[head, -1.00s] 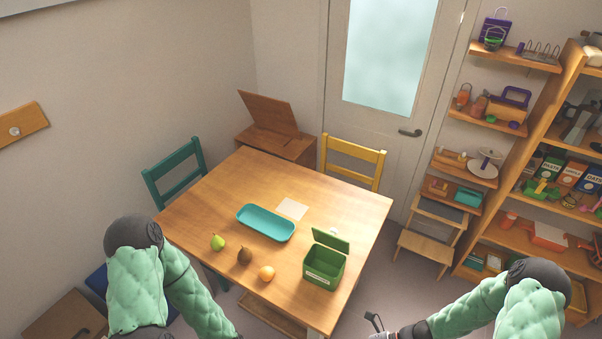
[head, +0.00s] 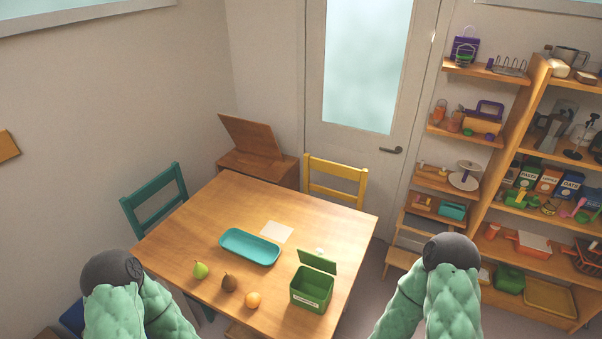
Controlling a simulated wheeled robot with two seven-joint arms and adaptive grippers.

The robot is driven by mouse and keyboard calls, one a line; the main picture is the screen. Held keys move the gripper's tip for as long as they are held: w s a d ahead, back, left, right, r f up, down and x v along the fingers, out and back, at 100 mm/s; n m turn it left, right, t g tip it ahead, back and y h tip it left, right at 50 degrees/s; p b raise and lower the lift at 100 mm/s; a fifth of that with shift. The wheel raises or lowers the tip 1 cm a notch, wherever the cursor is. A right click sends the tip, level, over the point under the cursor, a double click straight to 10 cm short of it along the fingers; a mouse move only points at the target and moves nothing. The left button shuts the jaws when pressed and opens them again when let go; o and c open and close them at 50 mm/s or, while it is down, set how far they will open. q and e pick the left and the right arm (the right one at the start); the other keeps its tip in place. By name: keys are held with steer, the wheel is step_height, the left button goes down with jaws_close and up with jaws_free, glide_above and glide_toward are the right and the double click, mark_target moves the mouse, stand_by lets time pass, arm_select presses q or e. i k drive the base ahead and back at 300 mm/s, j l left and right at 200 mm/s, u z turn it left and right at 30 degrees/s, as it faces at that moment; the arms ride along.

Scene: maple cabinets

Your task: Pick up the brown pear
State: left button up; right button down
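The brown pear (head: 229,283) stands near the front edge of the wooden table (head: 193,218), between a green pear (head: 200,270) on its left and an orange fruit (head: 252,300) on its right. It is not touched by either arm. My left arm comes in at the lower left and my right arm at the lower right. Both grippers are below the picture and out of sight.
A teal tray (head: 250,247) lies behind the fruit. A green box with its lid up (head: 311,289) stands to their right. A white sheet (head: 276,232) lies behind the tray. A teal chair (head: 154,203) and a yellow chair (head: 335,181) flank the table.

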mark_target(228, 282)
steer(key=k, duration=1.1)
steer(key=k+l+u, duration=0.1)
steer(key=u, duration=1.65)
steer(key=l+u, duration=0.1)
steer(key=l, duration=1.2)
steer(key=l+u, duration=0.15)
steer(key=l, duration=1.15)
steer(key=k+l, duration=0.1)
steer(key=l, duration=1.8)
steer(key=k, duration=0.05)
